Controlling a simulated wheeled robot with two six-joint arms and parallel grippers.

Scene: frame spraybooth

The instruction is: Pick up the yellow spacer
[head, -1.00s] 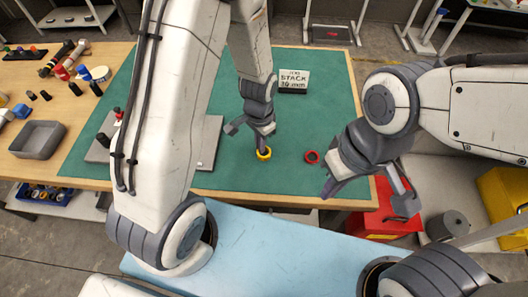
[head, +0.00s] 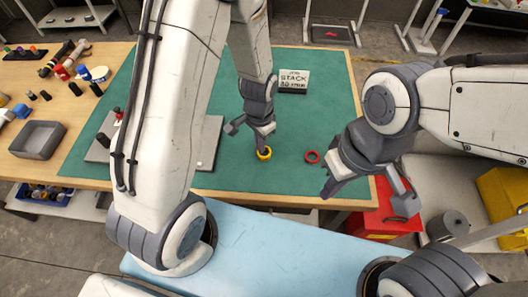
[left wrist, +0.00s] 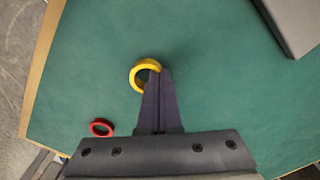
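The yellow spacer (head: 264,154) is a ring at the green mat's front middle; it also shows in the left wrist view (left wrist: 134,76). My left gripper (head: 262,149) points down at it. In the left wrist view its fingers (left wrist: 158,75) are close together over the ring's lower right rim and appear shut on it. They hide that part of the ring. I cannot tell whether the ring is clear of the mat. My right gripper (head: 366,196) is open and empty, at the mat's front right edge.
A red ring (head: 312,157) lies on the green mat (head: 310,120), right of the yellow one. A small sign (head: 294,80) stands behind. A grey plate (head: 208,145) lies to the left, partly behind my left arm. A grey tray (head: 37,140) is further left.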

